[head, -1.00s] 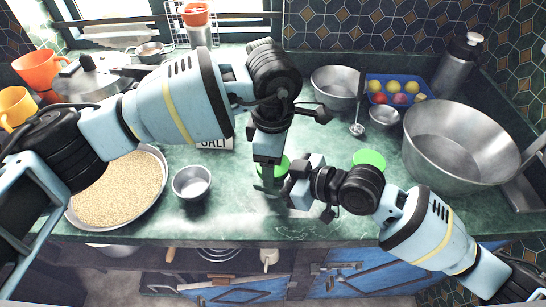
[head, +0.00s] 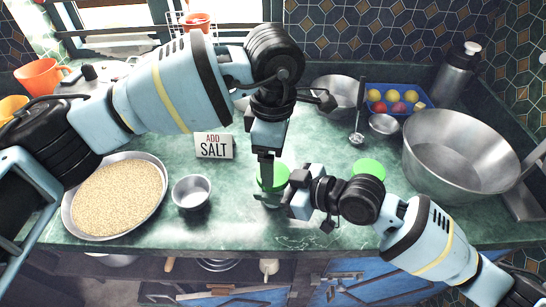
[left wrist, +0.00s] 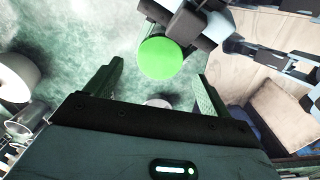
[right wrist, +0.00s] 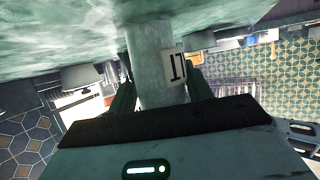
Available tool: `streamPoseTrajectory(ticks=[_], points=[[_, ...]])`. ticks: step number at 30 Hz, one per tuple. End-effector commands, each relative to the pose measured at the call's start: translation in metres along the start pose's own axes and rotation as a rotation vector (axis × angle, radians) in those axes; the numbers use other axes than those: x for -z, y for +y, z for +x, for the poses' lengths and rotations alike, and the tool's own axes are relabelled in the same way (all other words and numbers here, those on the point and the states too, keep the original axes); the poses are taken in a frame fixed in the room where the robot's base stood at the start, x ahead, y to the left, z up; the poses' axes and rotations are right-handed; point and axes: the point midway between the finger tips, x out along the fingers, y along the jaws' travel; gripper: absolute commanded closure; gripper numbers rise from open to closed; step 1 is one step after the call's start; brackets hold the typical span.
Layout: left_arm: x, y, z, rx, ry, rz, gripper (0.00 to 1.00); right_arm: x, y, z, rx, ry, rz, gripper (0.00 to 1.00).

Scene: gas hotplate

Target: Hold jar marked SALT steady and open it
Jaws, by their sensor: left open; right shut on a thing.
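A glass jar (right wrist: 152,45) with a green lid (head: 272,177) stands on the counter's front middle. In the right wrist view, its white label (right wrist: 177,67) shows only a few dark letters, partly hidden. My right gripper (head: 291,190) is shut around the jar's body from the right. My left gripper (head: 268,172) points down over the lid. In the left wrist view, my left gripper (left wrist: 160,75) is open, with the lid (left wrist: 163,58) beyond its fingertips and apart from them. My left gripper hides part of the lid in the head view.
A second green lid (head: 370,167) shows behind my right wrist. A sign reading "ADD SALT" (head: 213,146) stands behind a small metal bowl (head: 192,190). A grain pan (head: 70,215) is left and a large pot (head: 500,190) right.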

Motion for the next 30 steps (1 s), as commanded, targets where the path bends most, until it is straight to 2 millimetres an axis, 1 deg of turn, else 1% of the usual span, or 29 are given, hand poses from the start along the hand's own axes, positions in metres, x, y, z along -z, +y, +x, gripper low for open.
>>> streamPoseTrajectory(ticks=[5, 15, 18, 22, 26, 30], points=[[0.000, 0.000, -0.004, -0.001, 0.000, 0.062, 0.20, 0.000, 0.000, 0.000, 0.000, 0.000, 0.000, 1.00], [0.000, 0.000, -0.027, -0.001, 0.000, 0.455, 0.20, 0.000, 0.000, 0.000, 0.000, 0.000, 0.000, 1.00], [0.000, 0.000, -0.031, -0.001, 0.000, 0.536, 0.20, 0.000, 0.000, 0.000, 0.000, 0.000, 0.000, 1.00], [0.000, 0.000, -0.034, 0.000, 0.000, 0.590, 0.20, 0.000, 0.000, 0.000, 0.000, 0.000, 0.000, 1.00], [0.000, 0.000, -0.034, 0.000, 0.000, 0.598, 0.20, 0.000, 0.000, 0.000, 0.000, 0.000, 0.000, 1.00], [0.000, 0.000, -0.029, 0.002, 0.000, 0.597, 0.20, 0.000, 0.000, 0.000, 0.000, 0.000, 0.000, 1.00]])
